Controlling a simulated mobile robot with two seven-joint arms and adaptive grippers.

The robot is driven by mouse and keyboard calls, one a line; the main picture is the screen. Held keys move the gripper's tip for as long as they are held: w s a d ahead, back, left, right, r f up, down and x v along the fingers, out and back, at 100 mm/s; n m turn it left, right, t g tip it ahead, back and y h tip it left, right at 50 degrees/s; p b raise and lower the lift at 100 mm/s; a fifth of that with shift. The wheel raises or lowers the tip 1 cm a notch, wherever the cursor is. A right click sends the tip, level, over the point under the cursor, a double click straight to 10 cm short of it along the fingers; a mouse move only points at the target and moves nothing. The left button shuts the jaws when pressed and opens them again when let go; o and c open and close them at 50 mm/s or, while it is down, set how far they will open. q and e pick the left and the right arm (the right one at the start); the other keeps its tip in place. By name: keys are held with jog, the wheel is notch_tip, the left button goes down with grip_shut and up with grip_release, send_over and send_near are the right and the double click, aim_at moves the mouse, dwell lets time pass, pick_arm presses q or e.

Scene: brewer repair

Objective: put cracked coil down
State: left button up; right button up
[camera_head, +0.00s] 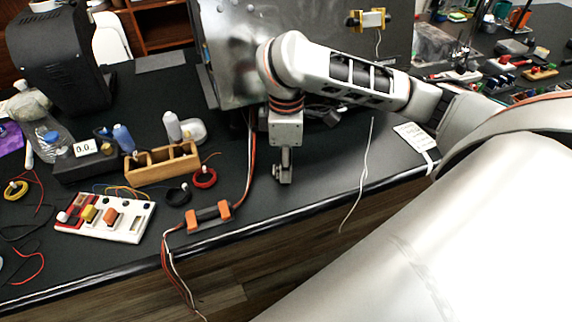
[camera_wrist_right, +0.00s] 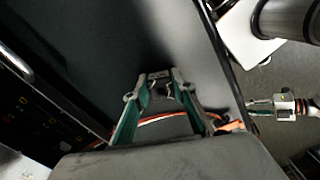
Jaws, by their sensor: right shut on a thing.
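My right gripper (camera_head: 284,176) points down over the front part of the black bench, beside the brewer's metal housing. It also shows in the right wrist view (camera_wrist_right: 164,82), its fingers closed in on a small grey piece between the tips. I take this piece for the cracked coil, but it is small and its shape is unclear. In the head view it is hidden at the fingertips. A small metal gripper-like part (camera_wrist_right: 285,105) past the bench edge in the right wrist view looks like my left gripper; its jaws are too small to read.
The bench top right of the gripper is mostly clear, with a loose white wire (camera_head: 362,180).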

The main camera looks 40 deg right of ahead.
jog(key=shift+f, duration=0.1)
jog(key=o, duration=1.2)
jog(key=shift+c, duration=0.2)
jog(key=shift+r, duration=0.4)
notch_tip(320, 180, up, 5)
jog(key=shift+r+p, duration=0.1)
jog(key=shift+p, duration=1)
pick_arm(q)
jog(key=shift+s+a+r+y+p, duration=0.2)
jog(key=shift+s+a+p, duration=0.15)
jog(key=shift+a+p, duration=0.15)
jog(key=shift+s+a+r+y+p, duration=0.2)
jog(key=shift+s+a+p, duration=0.15)
jog(key=shift+a, duration=0.15)
pick_arm(e)
notch_tip(320, 180, up, 6)
jog(key=shift+r, duration=0.15)
